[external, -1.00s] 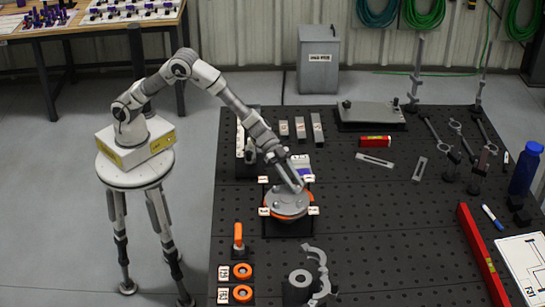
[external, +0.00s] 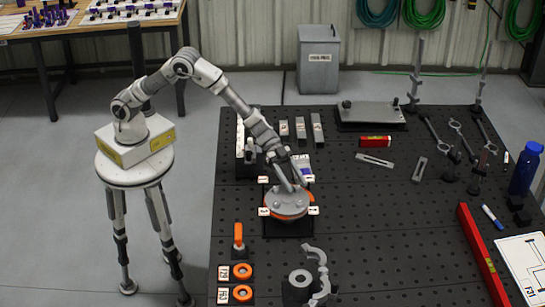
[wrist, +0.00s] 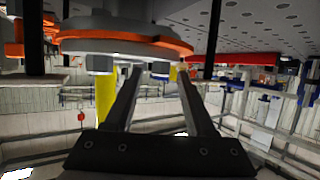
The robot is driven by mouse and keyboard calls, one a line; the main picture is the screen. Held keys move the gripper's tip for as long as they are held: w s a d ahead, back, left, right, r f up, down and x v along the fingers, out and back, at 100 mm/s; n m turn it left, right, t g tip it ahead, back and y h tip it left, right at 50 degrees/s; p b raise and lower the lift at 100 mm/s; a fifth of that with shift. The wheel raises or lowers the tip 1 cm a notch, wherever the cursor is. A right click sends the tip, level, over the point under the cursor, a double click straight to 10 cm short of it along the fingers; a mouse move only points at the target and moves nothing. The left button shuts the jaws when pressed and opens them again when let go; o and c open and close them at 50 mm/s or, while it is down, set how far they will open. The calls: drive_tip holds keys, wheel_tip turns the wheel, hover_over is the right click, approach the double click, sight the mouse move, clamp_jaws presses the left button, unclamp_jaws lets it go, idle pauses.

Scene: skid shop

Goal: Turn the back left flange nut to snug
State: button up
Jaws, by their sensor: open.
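The round grey flange (external: 284,205) with an orange ring sits on a dark stand on the black perforated table, with small white tags at its corners. My gripper (external: 295,186) is over the back of the flange, pointing down, with its two fingers apart. In the wrist view, the flange (wrist: 120,24) and its orange ring (wrist: 125,43) fill the upper left. One hex nut (wrist: 100,65) is left of the fingers; another nut (wrist: 160,69) shows between the open fingertips of my gripper (wrist: 160,72). I cannot tell whether they touch it. The tag lettering is too small to read.
An orange-handled tool (external: 238,238) and orange rings (external: 242,272) lie at the front left. A grey curved clamp (external: 320,270) is in front of the flange. Grey blocks (external: 300,128) stand behind it. The table right of the flange is mostly clear up to the red bar (external: 480,250).

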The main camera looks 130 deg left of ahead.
drive_tip(key=shift+f+b, duration=0.25)
drive_tip(key=shift+b, duration=0.05)
drive_tip(key=shift+f+y+b, duration=0.1)
drive_tip(key=shift+y+b, duration=0.2)
drive_tip(key=shift+b, duration=0.1)
drive_tip(key=shift+d+f+n+y+b, duration=0.1)
drive_tip(key=shift+n+y+b, duration=0.3)
drive_tip(key=shift+b, duration=0.7)
drive_tip(key=n+y+b, duration=0.1)
drive_tip(key=y+b, duration=0.1)
drive_tip(key=b, duration=0.3)
drive_tip(key=n+y+b, duration=0.1)
drive_tip(key=n+b, duration=0.1)
drive_tip(key=b, duration=0.3)
drive_tip(key=shift+d+n+t+y, duration=0.3)
drive_tip(key=shift+d+y, duration=0.05)
drive_tip(key=shift+y, duration=0.05)
drive_tip(key=n+y+b, duration=0.1)
drive_tip(key=b, duration=0.2)
drive_tip(key=shift+d, duration=0.1)
